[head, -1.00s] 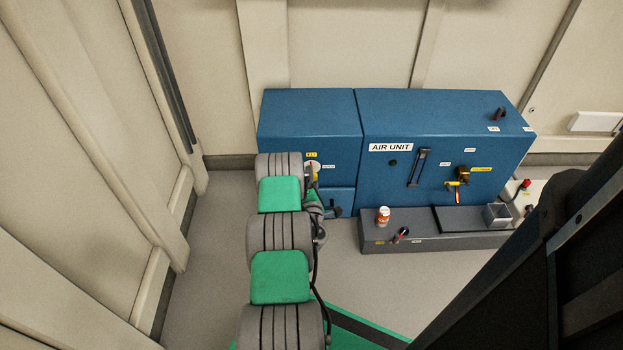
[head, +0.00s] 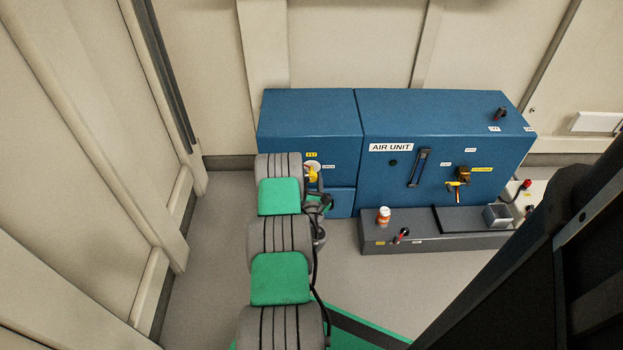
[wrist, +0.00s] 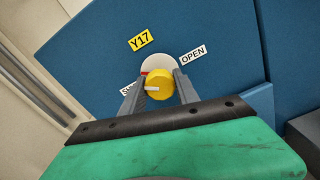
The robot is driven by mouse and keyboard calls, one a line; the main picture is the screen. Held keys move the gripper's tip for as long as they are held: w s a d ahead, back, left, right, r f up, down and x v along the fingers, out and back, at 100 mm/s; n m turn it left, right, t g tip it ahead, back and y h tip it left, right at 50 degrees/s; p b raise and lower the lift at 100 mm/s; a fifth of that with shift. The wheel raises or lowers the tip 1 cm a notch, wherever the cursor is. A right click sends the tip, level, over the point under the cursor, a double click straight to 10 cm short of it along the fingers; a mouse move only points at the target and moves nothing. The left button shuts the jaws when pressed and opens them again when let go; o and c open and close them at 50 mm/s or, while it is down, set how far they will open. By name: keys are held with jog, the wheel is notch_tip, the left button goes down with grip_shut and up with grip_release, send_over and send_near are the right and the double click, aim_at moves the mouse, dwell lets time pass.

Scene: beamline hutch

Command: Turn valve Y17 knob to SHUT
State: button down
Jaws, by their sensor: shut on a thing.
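The yellow Y17 knob (wrist: 160,84) sits on a white round plate (wrist: 157,62) on the blue panel. My gripper (wrist: 159,78) is shut on the knob, one finger on each side. A pale mark on the knob faces left in the wrist view, and a red mark shows at the plate's left edge. The OPEN label (wrist: 193,54) lies right of the knob. A label starting with S (wrist: 128,90) lies to the left, mostly hidden by a finger. The yellow Y17 tag (wrist: 140,39) is above. In the head view the knob (head: 312,174) is partly hidden by my arm.
The blue air unit (head: 440,115) stands against the wall, with another valve handle (head: 458,184) on its front. A low grey bench (head: 385,246) before it carries an orange-and-white bottle (head: 384,215) and a grey bin (head: 496,215). Floor left of my arm is clear.

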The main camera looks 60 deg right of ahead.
jog(key=n, duration=0.6)
jog(key=shift+s+f, duration=0.1)
jog(key=shift+s, duration=0.05)
dwell(0.6)
jog(key=c, duration=0.9)
grip_release()
